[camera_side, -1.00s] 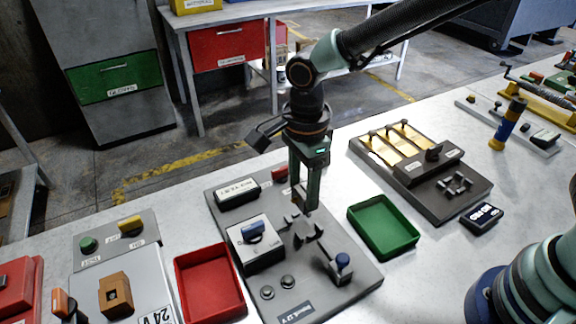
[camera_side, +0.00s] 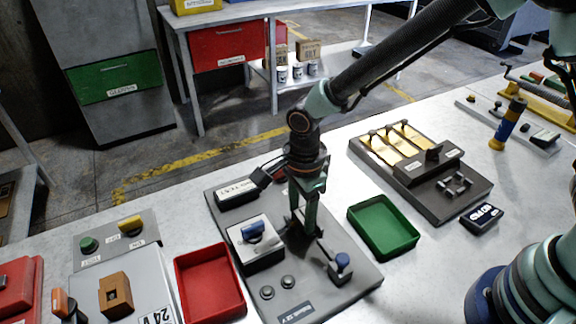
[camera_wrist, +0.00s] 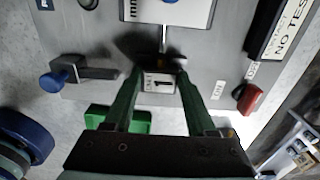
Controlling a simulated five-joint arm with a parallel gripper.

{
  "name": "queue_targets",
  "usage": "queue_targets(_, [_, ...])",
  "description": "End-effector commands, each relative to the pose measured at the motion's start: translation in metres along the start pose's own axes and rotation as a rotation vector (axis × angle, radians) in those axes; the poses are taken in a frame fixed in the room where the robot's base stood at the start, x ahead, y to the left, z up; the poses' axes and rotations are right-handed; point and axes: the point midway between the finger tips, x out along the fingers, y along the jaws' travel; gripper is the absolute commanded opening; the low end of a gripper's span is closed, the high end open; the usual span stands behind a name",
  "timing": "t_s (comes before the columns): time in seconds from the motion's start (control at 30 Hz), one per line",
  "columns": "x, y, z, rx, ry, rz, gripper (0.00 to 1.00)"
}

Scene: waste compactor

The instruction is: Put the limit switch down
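The limit switch (camera_wrist: 158,84), with a white label reading a 1, sits between my fingertips in the wrist view. My gripper (camera_side: 304,228) is lowered at the middle of the grey test panel (camera_side: 348,282), where the dark V-shaped holder stands. In the wrist view, my gripper (camera_wrist: 160,75) has both green fingers against the sides of the switch, so it looks shut on it. The fingers mostly hide the switch in the side view. I cannot tell whether the switch touches the holder.
A blue-knobbed lever (camera_side: 341,264) stands just right of my gripper. A red tray (camera_side: 209,284) lies left of the panel and a green tray (camera_side: 384,226) lies right. A red rocker (camera_wrist: 250,98) is close by.

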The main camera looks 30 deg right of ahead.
Motion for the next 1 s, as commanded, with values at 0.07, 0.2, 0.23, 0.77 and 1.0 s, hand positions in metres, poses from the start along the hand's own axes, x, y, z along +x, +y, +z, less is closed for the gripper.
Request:
queue_targets(0.07, [0.0, 0.0, 0.0, 0.0, 0.0, 0.0, 0.83])
queue_targets(0.2, [0.0, 0.0, 0.0, 0.0, 0.0, 0.0, 0.87])
queue_targets(0.23, [0.0, 0.0, 0.0, 0.0, 0.0, 0.0, 0.87])
queue_targets(0.77, [-0.054, -0.001, 0.001, 0.0, -0.004, -0.006, 0.87])
queue_targets(1.0, [-0.099, -0.001, 0.001, 0.0, -0.002, -0.004, 0.87])
